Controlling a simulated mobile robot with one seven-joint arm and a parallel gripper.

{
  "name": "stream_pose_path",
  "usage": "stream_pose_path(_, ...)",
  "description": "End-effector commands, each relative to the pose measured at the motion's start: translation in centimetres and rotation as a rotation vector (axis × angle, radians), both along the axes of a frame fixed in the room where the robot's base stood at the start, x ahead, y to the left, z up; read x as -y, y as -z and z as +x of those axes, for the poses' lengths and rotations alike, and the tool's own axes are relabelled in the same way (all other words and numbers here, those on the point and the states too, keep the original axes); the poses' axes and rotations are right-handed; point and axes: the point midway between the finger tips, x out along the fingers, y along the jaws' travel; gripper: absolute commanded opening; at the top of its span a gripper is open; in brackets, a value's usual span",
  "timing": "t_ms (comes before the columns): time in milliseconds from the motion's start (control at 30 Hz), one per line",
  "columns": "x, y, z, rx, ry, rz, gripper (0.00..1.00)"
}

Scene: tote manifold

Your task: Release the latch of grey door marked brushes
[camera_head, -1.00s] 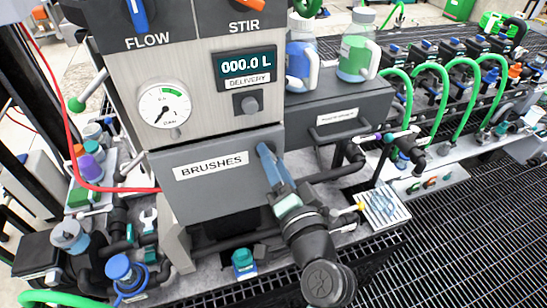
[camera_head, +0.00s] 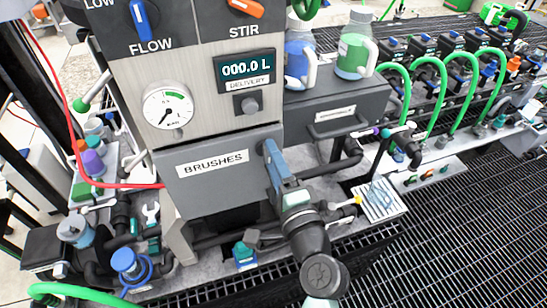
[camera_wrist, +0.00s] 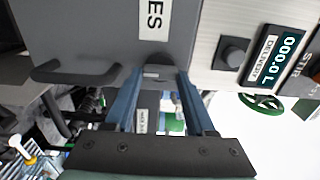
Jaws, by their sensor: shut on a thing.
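The grey door marked BRUSHES (camera_head: 195,190) is on the front of the beige control panel, below the gauge, in the head view. My gripper (camera_head: 272,155) is at its right edge, with the arm reaching up from below. In the wrist view, my gripper's blue fingers (camera_wrist: 158,80) stand on either side of a small dark latch piece (camera_wrist: 158,72) at the door's edge and are shut on it. The fingers hide the latch in the head view. The door's label shows partly in the wrist view (camera_wrist: 155,18).
A grey drawer with a handle (camera_head: 340,117) is right of the door. A round gauge (camera_head: 168,108), a delivery display (camera_head: 245,68) and a knob (camera_head: 249,104) are above it. Pipes and a blue valve (camera_head: 128,262) lie below. Dark floor grating is at the lower right.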

Motion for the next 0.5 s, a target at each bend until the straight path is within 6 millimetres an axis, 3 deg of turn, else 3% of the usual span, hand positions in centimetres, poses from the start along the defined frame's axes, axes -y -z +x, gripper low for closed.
stream_pose_path(400, -0.02, 0.05, -0.02, -0.004, -0.001, 0.013, 0.00)
stream_pose_path(433, -0.02, 0.05, -0.02, -0.004, -0.001, 0.013, 0.58)
stream_pose_path(500, -0.01, 0.05, -0.01, -0.004, -0.001, 0.012, 0.71)
